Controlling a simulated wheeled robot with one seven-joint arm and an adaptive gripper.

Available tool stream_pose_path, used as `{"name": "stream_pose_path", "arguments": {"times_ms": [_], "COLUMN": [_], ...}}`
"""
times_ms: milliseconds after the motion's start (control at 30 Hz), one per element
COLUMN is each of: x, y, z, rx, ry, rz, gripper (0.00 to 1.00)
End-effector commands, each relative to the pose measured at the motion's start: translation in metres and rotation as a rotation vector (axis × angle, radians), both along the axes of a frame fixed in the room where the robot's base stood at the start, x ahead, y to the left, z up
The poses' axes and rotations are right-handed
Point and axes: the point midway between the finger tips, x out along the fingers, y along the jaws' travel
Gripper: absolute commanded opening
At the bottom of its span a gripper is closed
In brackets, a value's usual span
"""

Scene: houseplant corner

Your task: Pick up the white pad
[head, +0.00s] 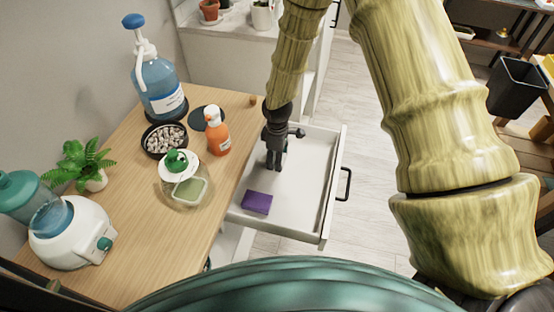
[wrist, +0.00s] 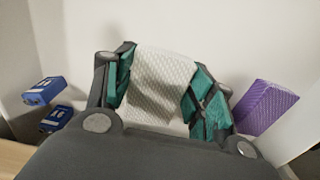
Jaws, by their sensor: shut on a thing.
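The white pad (wrist: 160,85) has a quilted, textured face and sits between the teal-padded fingers of my gripper (head: 274,163) in the wrist view. The fingers are shut on it, one on each side. The gripper points down inside the open white drawer (head: 303,190), near its middle. In the head view I cannot make out the pad against the white drawer and the dark fingers. I cannot tell whether it still touches the drawer floor.
A purple block (head: 257,202) lies in the drawer's near part; two blue boxes (wrist: 44,90) show at the wrist view's left. Left of the drawer, the wooden top holds an orange spray bottle (head: 217,136), a glass jar (head: 184,190) and a blue pump bottle (head: 160,85).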

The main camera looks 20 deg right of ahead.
Motion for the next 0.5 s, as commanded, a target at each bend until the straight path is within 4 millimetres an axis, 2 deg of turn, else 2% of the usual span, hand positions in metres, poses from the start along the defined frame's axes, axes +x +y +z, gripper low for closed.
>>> {"name": "stream_pose_path", "arguments": {"times_ms": [167, 500], "x": [0.001, -0.073], "y": [0.0, 0.009], "z": [0.022, 0.027], "rx": [0.001, -0.002], "ry": [-0.003, 0.001], "rz": [-0.001, 0.001], "gripper": [0.38, 0.38]}}
